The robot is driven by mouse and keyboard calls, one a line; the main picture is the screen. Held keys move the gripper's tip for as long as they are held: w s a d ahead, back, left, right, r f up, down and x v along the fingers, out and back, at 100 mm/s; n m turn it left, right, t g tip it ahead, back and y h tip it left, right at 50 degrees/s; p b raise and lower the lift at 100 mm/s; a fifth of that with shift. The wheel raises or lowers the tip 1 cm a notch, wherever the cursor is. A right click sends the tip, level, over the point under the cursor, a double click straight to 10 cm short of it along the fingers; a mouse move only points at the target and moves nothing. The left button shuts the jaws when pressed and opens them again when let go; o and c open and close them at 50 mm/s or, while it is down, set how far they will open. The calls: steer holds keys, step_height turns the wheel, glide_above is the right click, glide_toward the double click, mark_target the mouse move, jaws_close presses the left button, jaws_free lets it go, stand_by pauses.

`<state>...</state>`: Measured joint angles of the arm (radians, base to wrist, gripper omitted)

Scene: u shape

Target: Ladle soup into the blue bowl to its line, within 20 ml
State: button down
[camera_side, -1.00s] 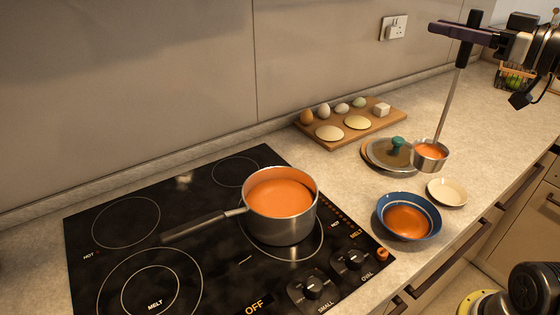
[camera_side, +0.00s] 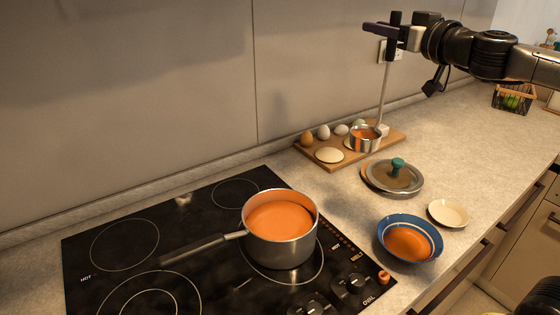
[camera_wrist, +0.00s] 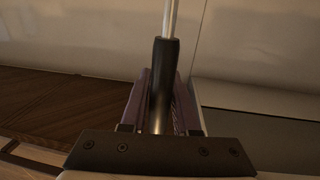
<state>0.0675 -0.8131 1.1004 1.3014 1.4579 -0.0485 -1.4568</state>
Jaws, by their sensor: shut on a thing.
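The blue bowl (camera_side: 409,240) stands on the counter right of the hob, with orange soup in it. A pale ring shows on its inner wall above the soup. The pot (camera_side: 281,238) on the hob holds orange soup. My gripper (camera_side: 393,36) is shut on the ladle's dark handle and holds it upright; the handle also shows between the jaws in the wrist view (camera_wrist: 163,85). The ladle's steel cup (camera_side: 366,139) has orange soup in it and appears in front of the wooden board, apart from the bowl and pot. Its height above the board is hard to tell.
The wooden board (camera_side: 313,150) carries eggs, flat pale rounds and a white block. A lid with a green knob (camera_side: 397,168) and a small cream dish (camera_side: 448,213) stand near the bowl. A wire basket (camera_side: 513,98) is at the far right.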

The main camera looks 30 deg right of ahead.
steer(key=w+a+f+m+g+h, duration=0.1)
steer(key=w+a+m+h, duration=0.4)
steer(key=a, duration=0.9)
steer(key=s+a+f+g+h, duration=0.1)
steer(key=s+a, duration=0.2)
steer(key=a, duration=0.4)
steer(key=s+a+f+g+h, duration=0.1)
steer(key=s+a, duration=0.1)
steer(key=a, duration=0.5)
steer(key=shift+s+d+f, duration=0.1)
steer(key=shift+f, duration=1.05)
steer(key=shift+s+d+f, duration=0.1)
steer(key=shift+f, duration=1.05)
steer(key=w+d+f+m+g+y, duration=0.1)
steer(key=d+f, duration=0.3)
steer(key=d, duration=0.5)
steer(key=shift+f+m, duration=0.15)
steer(key=shift+m, duration=0.65)
steer(key=shift+w+d+f+y, duration=0.15)
steer(key=shift+d+f+y, duration=0.15)
steer(key=shift+d, duration=0.3)
